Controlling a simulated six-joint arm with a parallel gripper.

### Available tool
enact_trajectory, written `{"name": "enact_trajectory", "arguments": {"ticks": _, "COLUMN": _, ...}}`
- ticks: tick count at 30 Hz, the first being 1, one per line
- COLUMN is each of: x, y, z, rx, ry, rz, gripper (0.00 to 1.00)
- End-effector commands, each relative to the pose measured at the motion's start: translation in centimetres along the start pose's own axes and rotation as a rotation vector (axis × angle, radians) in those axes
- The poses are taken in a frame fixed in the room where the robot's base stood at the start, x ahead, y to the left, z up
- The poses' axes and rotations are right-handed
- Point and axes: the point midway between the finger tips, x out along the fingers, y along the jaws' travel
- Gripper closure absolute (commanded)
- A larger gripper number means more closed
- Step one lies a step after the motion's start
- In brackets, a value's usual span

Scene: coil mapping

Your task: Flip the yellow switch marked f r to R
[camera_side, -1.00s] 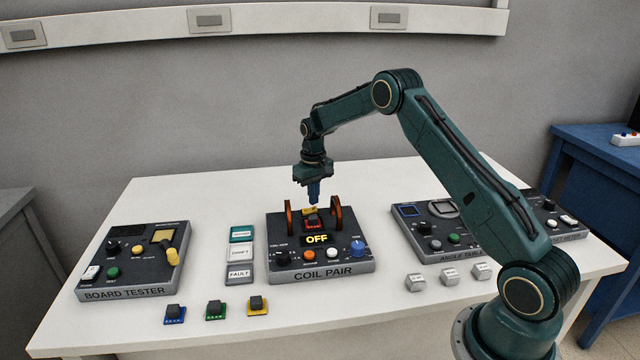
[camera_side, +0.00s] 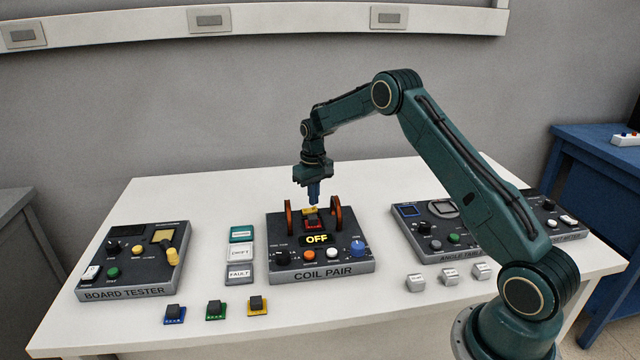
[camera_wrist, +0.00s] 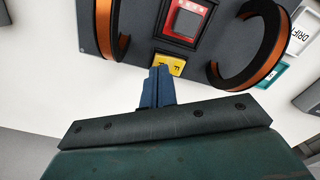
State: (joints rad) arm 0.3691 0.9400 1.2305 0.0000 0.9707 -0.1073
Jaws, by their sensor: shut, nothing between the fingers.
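The yellow switch (camera_side: 309,210) sits at the back of the coil pair box (camera_side: 262,247), between two upright orange and black coils. In the wrist view the yellow switch (camera_wrist: 170,64) shows a dark letter on its face, partly hidden by my fingertips. My gripper (camera_side: 314,202) is shut and empty, pointing down, with its tips at the switch. In the wrist view my blue fingers (camera_wrist: 159,72) are together and overlap the switch's near edge. I cannot tell whether they touch it. A red-framed piece (camera_wrist: 188,20) lies just beyond the switch.
The left coil (camera_side: 288,220) and right coil (camera_side: 336,215) stand close on either side of my gripper. The board tester (camera_side: 135,292) is at the left. Label tiles (camera_side: 240,252) stand beside the coil box. Several small modules lie in front.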

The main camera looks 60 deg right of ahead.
Motion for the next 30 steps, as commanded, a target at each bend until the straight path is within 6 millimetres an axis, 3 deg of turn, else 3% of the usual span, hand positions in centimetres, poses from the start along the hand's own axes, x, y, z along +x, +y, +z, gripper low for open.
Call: {"name": "enact_trajectory", "arguments": {"ticks": 30, "x": 1.1, "y": 0.0, "z": 0.0, "rx": 0.000, "ry": -0.001, "rz": 0.000, "gripper": 1.00}}
